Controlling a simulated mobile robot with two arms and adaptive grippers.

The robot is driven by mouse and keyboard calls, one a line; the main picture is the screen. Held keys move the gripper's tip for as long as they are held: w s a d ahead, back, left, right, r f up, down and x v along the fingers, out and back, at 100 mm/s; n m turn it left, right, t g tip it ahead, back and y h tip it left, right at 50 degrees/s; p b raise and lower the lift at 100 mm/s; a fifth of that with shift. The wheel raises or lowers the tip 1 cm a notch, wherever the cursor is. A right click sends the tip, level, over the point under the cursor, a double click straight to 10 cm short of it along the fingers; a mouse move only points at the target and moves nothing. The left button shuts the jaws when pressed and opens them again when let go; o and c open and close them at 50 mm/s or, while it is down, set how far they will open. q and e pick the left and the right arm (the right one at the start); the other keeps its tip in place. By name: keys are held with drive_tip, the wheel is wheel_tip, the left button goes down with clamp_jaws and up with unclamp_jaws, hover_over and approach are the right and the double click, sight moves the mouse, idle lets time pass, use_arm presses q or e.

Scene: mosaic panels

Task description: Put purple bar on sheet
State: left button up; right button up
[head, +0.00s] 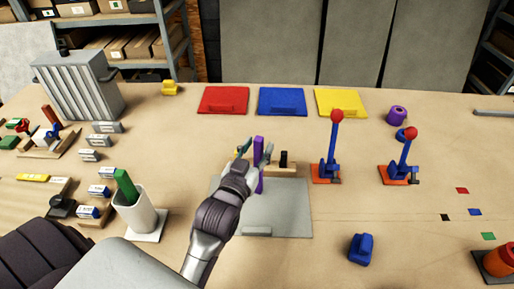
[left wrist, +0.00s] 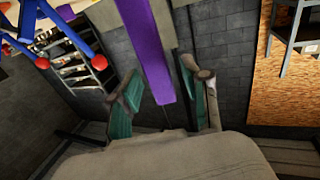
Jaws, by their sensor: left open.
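The purple bar (head: 259,150) is upright near the back edge of a flat grey sheet (head: 287,215) in the middle of the table. I cannot tell whether its lower end touches the sheet. My left gripper (head: 253,150) is at the bar, with its fingers apart on either side of it. In the left wrist view the bar (left wrist: 148,45) runs between the two green-padded fingers of the gripper (left wrist: 162,85), with gaps visible beside it. My right gripper is not in view.
A wooden block with a black peg (head: 284,160) stands right beside the bar. Blue levers with red knobs (head: 332,150) stand to the right. A white cup holding a green bar (head: 137,212) is at left. Red, blue and yellow panels (head: 282,101) lie behind.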

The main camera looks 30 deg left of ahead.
use_arm(q)
drive_tip(key=shift+s+r, duration=0.1)
drive_tip(key=shift+r, duration=0.25)
drive_tip(key=s+d+b, duration=0.1)
drive_tip(key=s, duration=1)
drive_tip(key=shift+s+d, duration=0.2)
drive_tip(key=shift+s, duration=0.2)
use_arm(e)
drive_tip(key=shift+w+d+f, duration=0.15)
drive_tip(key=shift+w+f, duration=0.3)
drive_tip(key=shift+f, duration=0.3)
use_arm(q)
drive_tip(key=shift+f, duration=0.1)
drive_tip(key=shift+f, duration=0.1)
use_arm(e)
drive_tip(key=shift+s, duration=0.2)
